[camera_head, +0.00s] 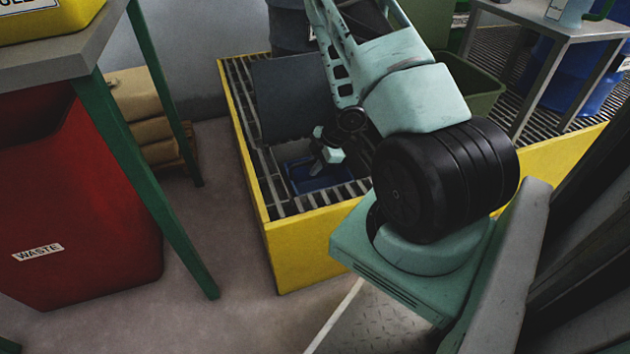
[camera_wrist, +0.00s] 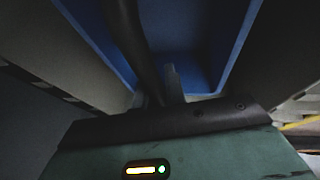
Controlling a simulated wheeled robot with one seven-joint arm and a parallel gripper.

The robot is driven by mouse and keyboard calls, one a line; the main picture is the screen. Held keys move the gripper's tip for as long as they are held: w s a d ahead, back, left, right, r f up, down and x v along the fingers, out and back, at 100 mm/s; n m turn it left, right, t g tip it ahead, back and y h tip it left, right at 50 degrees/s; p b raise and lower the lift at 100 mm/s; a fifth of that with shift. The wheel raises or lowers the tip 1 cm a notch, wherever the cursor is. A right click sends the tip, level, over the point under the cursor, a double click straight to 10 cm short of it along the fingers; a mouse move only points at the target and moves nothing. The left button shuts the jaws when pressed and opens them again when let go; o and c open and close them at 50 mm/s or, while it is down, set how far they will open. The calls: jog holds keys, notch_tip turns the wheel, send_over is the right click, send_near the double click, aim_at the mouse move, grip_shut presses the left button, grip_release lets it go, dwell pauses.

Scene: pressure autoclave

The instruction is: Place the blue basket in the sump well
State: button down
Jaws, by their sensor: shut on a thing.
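The blue basket (camera_head: 298,183) is in the dark square opening of the sump well (camera_head: 277,158) in the grated yellow platform. In the head view I cannot tell whether the basket rests on the well's floor or hangs above it. My gripper (camera_head: 318,167) reaches down over the basket and is shut on it, seemingly at its dark bar or handle. In the wrist view the basket's blue walls (camera_wrist: 228,50) surround the gripper fingers (camera_wrist: 173,82), and a dark bar (camera_wrist: 128,35) crosses above its inside. The exact grip is dark and partly hidden.
A dark lid panel (camera_head: 291,98) stands behind the opening. The yellow platform rim (camera_head: 315,240) edges the front. A green bin (camera_head: 470,85) and a grey stand (camera_head: 545,30) are at the right. A red waste bin (camera_head: 75,200) and green-legged table (camera_head: 155,170) are at the left.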

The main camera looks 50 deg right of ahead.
notch_tip(320, 180, down, 4)
jog(key=shift+r+b, duration=0.2)
jog(key=shift+b, duration=0.65)
jog(key=c, duration=1.5)
grip_release()
jog(key=shift+o, duration=0.2)
